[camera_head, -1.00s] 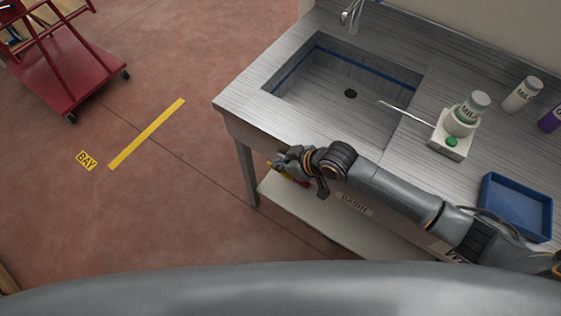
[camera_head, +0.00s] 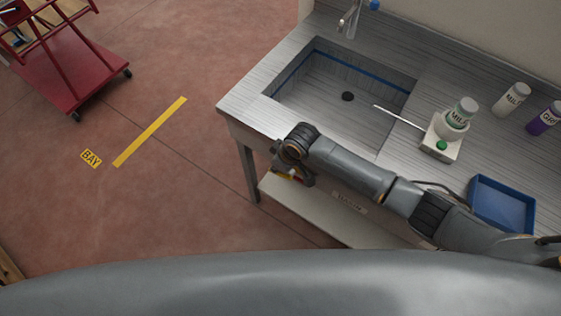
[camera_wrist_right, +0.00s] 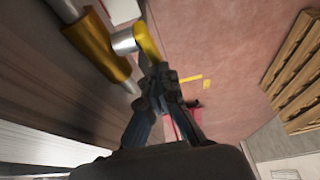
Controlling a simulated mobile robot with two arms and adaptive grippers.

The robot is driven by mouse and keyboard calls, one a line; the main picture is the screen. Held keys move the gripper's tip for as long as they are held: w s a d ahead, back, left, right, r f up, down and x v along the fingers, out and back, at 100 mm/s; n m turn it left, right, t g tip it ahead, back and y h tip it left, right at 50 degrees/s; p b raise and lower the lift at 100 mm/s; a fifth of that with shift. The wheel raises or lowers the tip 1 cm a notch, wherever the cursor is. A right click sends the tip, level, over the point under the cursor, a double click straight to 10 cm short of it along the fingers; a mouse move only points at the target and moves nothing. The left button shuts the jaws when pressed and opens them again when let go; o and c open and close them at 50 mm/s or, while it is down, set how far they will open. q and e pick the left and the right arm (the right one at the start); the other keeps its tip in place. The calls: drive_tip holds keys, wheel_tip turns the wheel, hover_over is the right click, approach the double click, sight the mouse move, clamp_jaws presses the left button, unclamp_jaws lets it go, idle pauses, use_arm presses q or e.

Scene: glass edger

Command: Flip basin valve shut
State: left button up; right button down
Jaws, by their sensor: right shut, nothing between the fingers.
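The basin valve shows in the right wrist view as a brass body (camera_wrist_right: 97,45) on a grey metal pipe, with a silver stem. Its yellow lever (camera_wrist_right: 147,42) sticks out from the stem towards my gripper. My right gripper (camera_wrist_right: 164,76) is shut and empty, its tips right at the near end of the lever; I cannot tell if they touch. In the head view, my right gripper (camera_head: 292,174) is below the front edge of the basin counter, and my wrist hides most of the valve. My left gripper is not in view.
A white dispenser (camera_head: 440,148), bottles and a blue tray (camera_head: 502,204) stand to the right. The floor to the left is clear up to a red cart (camera_head: 75,75).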

drive_tip(key=shift+w+a+f+g+h, duration=0.15)
drive_tip(key=shift+a+f+g+h, duration=0.15)
drive_tip(key=shift+g+h, duration=0.35)
drive_tip(key=shift+d+f+g+h+b, duration=0.1)
drive_tip(key=shift+f+g+h+b, duration=0.25)
drive_tip(key=shift+f+g+h, duration=0.5)
drive_tip(key=shift+r+h, duration=0.2)
drive_tip(key=shift+h, duration=0.1)
drive_tip(key=shift+r, duration=0.1)
